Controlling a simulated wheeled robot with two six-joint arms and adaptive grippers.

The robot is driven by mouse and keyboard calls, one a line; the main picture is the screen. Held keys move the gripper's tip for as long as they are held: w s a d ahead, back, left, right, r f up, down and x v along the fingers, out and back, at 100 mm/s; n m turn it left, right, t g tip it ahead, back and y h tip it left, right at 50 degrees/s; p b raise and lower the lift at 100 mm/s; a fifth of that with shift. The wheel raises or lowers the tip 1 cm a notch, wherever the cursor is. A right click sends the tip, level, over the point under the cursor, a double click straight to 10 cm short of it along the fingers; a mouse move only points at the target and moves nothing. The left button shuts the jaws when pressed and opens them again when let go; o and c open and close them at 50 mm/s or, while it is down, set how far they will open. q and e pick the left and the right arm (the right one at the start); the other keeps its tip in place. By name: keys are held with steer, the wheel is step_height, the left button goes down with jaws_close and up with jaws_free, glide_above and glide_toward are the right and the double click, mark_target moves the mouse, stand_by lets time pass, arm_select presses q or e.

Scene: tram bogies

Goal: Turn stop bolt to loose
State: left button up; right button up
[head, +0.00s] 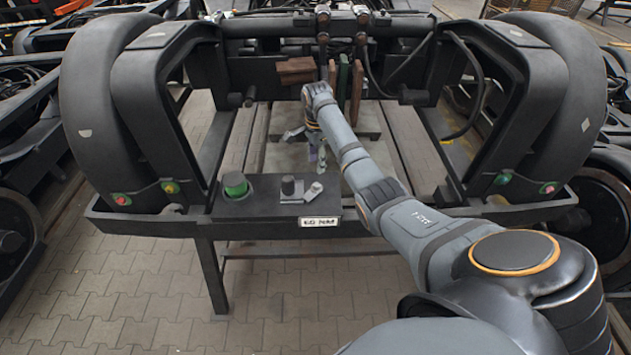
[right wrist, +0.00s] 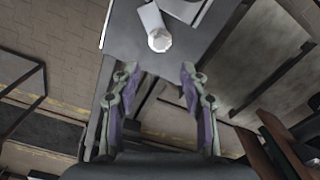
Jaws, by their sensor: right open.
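On a dark plate (head: 265,207) at the front crossbeam stands a small silver-grey piece (head: 313,191) that looks like the stop bolt, tilted, beside a black knob (head: 289,186). In the right wrist view the light bolt (right wrist: 158,38) shows its round, faceted end just beyond my fingertips. My right gripper (head: 317,160) is above and behind the plate in the head view, apart from the bolt. In the right wrist view the right gripper (right wrist: 159,74) has its purple-padded fingers spread, with nothing between them. My left gripper is not in view.
A green cylinder (head: 235,185) stands on the plate's left, and a white label (head: 319,222) sits on its front edge. Large black curved guards (head: 108,95) flank the frame. Brown and green blocks (head: 343,85) stand behind my right arm. Paved floor (head: 150,290) lies in front.

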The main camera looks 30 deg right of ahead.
mark_target(316, 184)
step_height(316, 184, down, 10)
steer(key=shift+p, duration=0.35)
jaws_close()
